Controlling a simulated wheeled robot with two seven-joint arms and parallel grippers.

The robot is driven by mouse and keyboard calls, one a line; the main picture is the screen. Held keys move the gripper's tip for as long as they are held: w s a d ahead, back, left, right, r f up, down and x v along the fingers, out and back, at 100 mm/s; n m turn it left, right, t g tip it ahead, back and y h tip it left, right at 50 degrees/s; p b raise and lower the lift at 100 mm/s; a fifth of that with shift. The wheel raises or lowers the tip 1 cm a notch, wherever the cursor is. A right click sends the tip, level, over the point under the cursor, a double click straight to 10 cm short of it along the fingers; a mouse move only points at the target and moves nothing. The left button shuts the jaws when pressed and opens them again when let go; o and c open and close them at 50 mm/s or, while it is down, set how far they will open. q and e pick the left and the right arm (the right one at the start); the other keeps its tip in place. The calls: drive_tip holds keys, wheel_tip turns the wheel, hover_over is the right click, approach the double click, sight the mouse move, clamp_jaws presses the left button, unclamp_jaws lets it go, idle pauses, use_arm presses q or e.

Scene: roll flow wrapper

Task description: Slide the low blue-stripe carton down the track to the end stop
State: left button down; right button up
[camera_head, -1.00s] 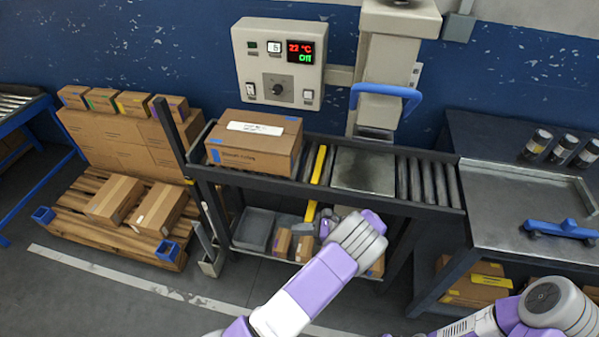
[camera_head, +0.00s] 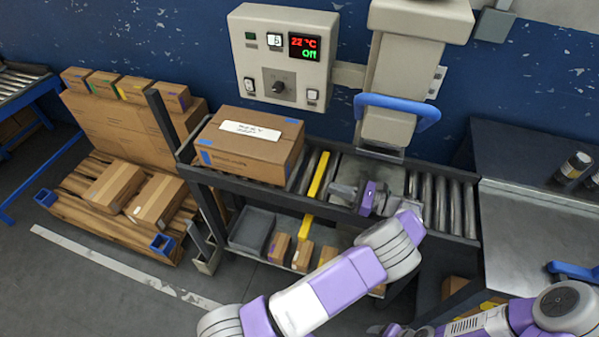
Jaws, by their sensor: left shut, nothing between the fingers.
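The brown carton with blue tape patches and a white label (camera_head: 240,150) lies flat at the left end of the roller track (camera_head: 442,205). My left gripper (camera_head: 340,194) is shut and empty. It is low over the middle of the track, right of the carton and clear of it, near a yellow bar (camera_head: 318,176) that crosses the rollers. The carton hides the rollers under it. A dark upright post (camera_head: 170,125) stands at the track's left end. I cannot tell which part is the end stop. My right arm shows at the bottom right, but its gripper does not show.
A press head with a blue handle (camera_head: 397,107) hangs over the track behind my left gripper. A control box (camera_head: 283,58) is on the wall. A lower shelf holds a grey bin (camera_head: 252,230) and small cartons. A metal bench (camera_head: 520,230) stands at right.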

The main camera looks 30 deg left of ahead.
sight(285, 175)
use_arm(q)
drive_tip(key=s+a, duration=0.1)
drive_tip(key=a, duration=0.3)
drive_tip(key=s+a+b, duration=0.1)
drive_tip(key=a, duration=0.3)
drive_tip(key=a+b, duration=0.1)
drive_tip(key=a, duration=0.4)
drive_tip(key=shift+s, duration=0.4)
use_arm(e)
wheel_tip(285, 175, down, 2)
drive_tip(key=shift+s+f, duration=0.1)
drive_tip(key=shift+f, duration=0.05)
